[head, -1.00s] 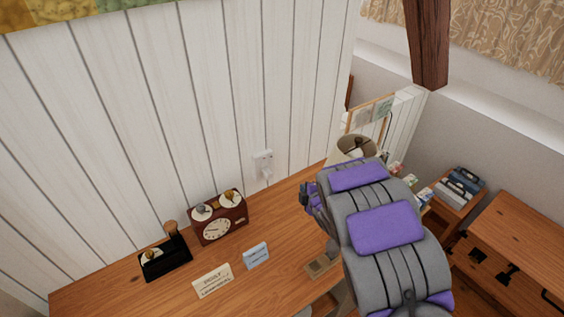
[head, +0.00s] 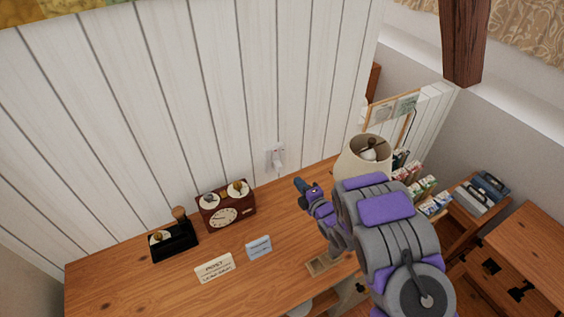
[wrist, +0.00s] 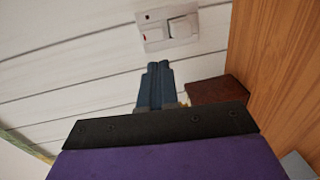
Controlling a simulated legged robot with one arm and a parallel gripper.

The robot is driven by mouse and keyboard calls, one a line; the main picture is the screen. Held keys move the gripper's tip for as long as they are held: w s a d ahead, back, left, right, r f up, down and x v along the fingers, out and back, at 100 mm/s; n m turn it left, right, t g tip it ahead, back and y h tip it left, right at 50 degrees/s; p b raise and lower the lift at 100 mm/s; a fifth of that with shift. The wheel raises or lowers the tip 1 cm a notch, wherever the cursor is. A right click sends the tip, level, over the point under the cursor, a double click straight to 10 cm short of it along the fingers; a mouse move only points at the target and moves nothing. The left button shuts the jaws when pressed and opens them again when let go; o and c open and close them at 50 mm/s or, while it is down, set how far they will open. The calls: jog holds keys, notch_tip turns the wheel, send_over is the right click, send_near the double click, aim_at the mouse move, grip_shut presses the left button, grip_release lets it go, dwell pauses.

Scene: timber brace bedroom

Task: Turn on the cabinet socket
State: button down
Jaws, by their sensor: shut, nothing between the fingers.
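The cabinet socket (head: 277,156) is a small white plate on the white plank wall, just above the wooden cabinet top. In the wrist view the socket (wrist: 168,27) shows a white rocker switch, with a small red mark at the plate's left side. My gripper (head: 299,183) is shut and empty, in front of the wall and to the lower right of the socket in the head view. In the wrist view its blue fingers (wrist: 158,68) are together and point towards the socket, with their tips just below the plate in the picture. I cannot tell whether they touch it.
On the wooden cabinet top (head: 130,285) stand a dark red clock (head: 226,207), a black stand (head: 174,240) and two small cards, one cream (head: 214,268) and one blue (head: 259,248). A wooden post (head: 462,45) is at upper right.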

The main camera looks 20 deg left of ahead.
aim_at(276, 158)
jog(key=b+x, duration=0.1)
jog(key=x, duration=1.3)
jog(key=shift+a+f, duration=0.1)
jog(key=shift+a, duration=0.2)
jog(key=shift+w, duration=0.15)
jog(key=shift+f, duration=0.1)
